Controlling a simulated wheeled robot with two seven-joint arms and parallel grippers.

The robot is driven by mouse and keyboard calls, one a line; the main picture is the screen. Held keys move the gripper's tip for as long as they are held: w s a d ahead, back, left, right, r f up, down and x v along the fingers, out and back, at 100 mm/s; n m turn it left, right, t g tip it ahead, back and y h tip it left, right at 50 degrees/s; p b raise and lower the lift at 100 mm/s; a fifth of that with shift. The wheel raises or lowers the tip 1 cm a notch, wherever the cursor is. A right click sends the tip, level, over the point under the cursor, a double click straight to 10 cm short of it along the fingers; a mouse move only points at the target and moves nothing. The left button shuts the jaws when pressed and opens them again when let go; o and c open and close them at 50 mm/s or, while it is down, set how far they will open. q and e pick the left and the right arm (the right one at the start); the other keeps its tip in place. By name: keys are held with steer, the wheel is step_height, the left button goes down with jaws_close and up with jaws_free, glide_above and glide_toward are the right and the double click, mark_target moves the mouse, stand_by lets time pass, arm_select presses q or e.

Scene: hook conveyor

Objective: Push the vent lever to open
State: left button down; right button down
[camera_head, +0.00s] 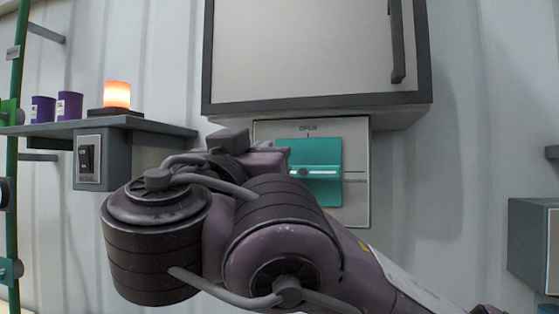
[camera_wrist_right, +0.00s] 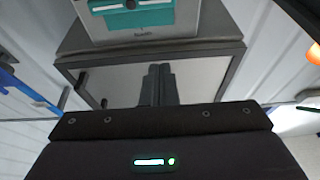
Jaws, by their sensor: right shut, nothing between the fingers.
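The teal vent unit (camera_head: 322,190) sits on a grey plate (camera_head: 355,205) on the wall, with a small label above it. A pale bar with a dark centre crosses the teal face; I cannot tell which part is the lever. In the right wrist view the teal unit (camera_wrist_right: 150,17) shows at the top edge, partly cut off. My right gripper's fingers (camera_wrist_right: 160,72) are shut and empty, apart from the teal unit in that picture. In the head view my right arm covers the unit's lower left side, and the fingertips are hidden. My left gripper is not in view.
A white cabinet (camera_head: 300,50) with a dark frame hangs directly above the vent plate. A shelf (camera_head: 160,126) at left holds a glowing orange lamp (camera_head: 117,95) and purple cups (camera_head: 69,106), with a switch box below. A grey box (camera_head: 535,240) juts out at right. Bare wall lies between.

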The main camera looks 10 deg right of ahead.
step_height(320, 180, up, 4)
steer(key=p, duration=0.6)
glide_above(304, 172)
steer(key=a, duration=0.4)
steer(key=f, duration=0.1)
steer(key=f+p, duration=0.1)
steer(key=f, duration=0.3)
steer(key=shift+s+p, duration=0.3)
